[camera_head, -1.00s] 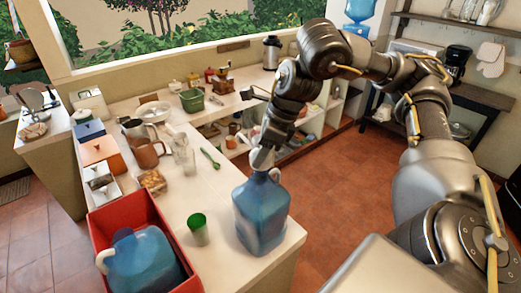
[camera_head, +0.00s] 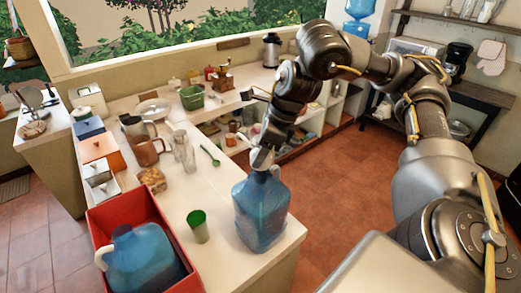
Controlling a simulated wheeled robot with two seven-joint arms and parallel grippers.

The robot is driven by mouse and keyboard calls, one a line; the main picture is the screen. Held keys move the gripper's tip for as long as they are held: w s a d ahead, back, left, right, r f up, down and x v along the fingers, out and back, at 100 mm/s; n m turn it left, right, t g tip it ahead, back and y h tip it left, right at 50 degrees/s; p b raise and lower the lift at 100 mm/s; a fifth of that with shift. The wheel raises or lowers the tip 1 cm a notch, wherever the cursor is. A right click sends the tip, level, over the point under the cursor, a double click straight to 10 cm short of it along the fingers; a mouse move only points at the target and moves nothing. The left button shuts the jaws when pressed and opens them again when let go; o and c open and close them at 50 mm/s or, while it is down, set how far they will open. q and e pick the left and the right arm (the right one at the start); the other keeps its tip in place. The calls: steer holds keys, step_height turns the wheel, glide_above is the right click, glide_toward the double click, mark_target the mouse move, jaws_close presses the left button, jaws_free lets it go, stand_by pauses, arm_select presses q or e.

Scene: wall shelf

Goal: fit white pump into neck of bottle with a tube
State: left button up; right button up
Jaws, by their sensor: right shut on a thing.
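A blue translucent bottle (camera_head: 261,215) stands upright near the right edge of the white counter. My right gripper (camera_head: 262,160) points down at the top of this bottle, beside its handle. It is shut on a small pale thing at the neck, which looks like the white pump. The fingers and the bottle's shoulder hide most of it, and I cannot tell how deep it sits in the neck. No tube can be made out. A second blue jug (camera_head: 145,262) with a pale handle lies in a red crate (camera_head: 108,216). My left gripper is not in view.
A green cup (camera_head: 198,226) stands left of the bottle, and a green spoon (camera_head: 210,155) lies behind it. Glasses (camera_head: 183,150), a brown jug (camera_head: 145,150) and canisters line the counter's left side. Open floor lies right of the counter.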

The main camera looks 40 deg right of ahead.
steer(key=shift+f+b, duration=0.4)
steer(key=shift+f, duration=0.5)
stand_by(0.6)
steer(key=o, duration=1.1)
steer(key=shift+r, duration=0.1)
steer(key=p+v, duration=0.2)
steer(key=v, duration=0.8)
steer(key=shift+s+r, duration=0.1)
steer(key=shift+r, duration=0.2)
